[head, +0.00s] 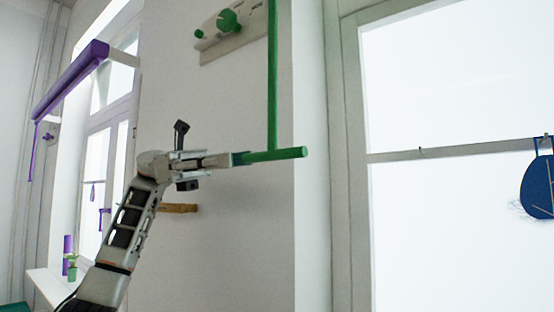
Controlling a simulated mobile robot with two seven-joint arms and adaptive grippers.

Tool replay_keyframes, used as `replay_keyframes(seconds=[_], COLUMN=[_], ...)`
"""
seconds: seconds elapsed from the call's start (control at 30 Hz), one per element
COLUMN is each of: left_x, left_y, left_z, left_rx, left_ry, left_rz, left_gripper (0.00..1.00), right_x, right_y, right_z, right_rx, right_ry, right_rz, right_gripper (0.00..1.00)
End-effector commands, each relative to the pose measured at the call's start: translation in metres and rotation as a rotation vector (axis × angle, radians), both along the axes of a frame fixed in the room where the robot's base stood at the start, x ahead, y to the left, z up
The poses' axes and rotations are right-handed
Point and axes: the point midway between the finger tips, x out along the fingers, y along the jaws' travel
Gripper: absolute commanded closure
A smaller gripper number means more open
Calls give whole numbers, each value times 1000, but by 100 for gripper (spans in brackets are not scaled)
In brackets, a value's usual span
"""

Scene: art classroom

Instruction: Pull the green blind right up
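A green pull cord or rod (272,80) hangs straight down from the top edge of the head view. It ends in a green crossbar handle (275,155) that lies nearly level. My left gripper (236,159) comes in from the left and is shut on the left end of this handle. The fingertips cover that end. The green blind itself is not in view; the cord runs out of the picture at the top. My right gripper is not in view.
A wall board with green knobs (228,20) is up behind the cord. A wooden peg (180,208) sticks out below my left gripper. A purple blind (70,78) hangs at the left window. A tall window (460,80) with a blue hanging ornament (538,186) is at right.

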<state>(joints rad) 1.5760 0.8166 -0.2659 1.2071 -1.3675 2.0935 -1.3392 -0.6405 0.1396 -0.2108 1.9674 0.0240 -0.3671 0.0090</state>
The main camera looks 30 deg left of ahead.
Motion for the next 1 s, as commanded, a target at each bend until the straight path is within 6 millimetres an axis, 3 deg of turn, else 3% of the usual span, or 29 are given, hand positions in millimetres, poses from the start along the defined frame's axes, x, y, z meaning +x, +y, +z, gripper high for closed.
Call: replay_keyframes(seconds=[0.3, 0.5, 0.9, 1.0], left_x=[-4, -5, -6, -6], left_y=[-44, -68, -75, -75], left_z=[-2, -1, 0, 0], left_rx=[2, 1, -1, -1], left_ry=[-2, -2, -1, -1], left_rz=[-5, -2, 0, 0], left_gripper=[72, 72, 72, 98], right_x=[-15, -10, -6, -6], right_y=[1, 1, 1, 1], right_z=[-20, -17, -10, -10], right_rx=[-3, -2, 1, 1], right_ry=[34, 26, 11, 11], right_rz=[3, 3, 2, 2], right_gripper=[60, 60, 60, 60])
